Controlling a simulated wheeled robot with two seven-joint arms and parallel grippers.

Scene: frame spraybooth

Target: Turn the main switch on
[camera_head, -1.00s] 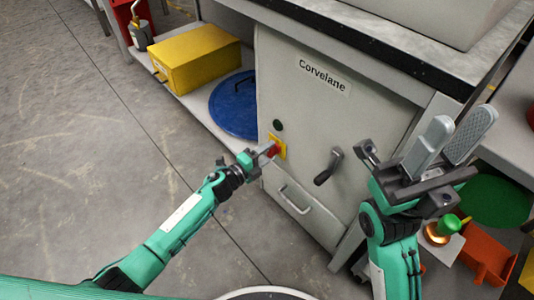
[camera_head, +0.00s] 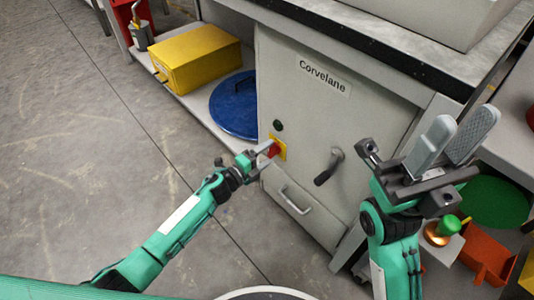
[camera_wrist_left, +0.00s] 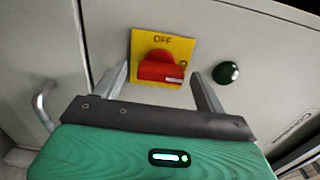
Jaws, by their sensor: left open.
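The main switch is a red knob (camera_wrist_left: 161,68) on a yellow plate (camera_wrist_left: 180,46) marked OFF, on the front of the grey cabinet; the knob also shows in the head view (camera_head: 272,150). A white mark sits at the right end of the knob's grip, which lies roughly sideways in the wrist view. My left gripper (camera_wrist_left: 160,84) is open, with one finger on each side of the knob; whether they touch it I cannot tell. My right gripper (camera_head: 452,145) is raised at the right with its two broad fingers apart, holding nothing visible.
A dark green round button or lamp (camera_wrist_left: 226,73) sits beside the plate. The cabinet (camera_head: 300,110) also has a black lever handle (camera_head: 328,168) and a drawer handle (camera_head: 295,200). A yellow box (camera_head: 195,58) and blue disc (camera_head: 234,106) are on the low shelf. The floor at left is clear.

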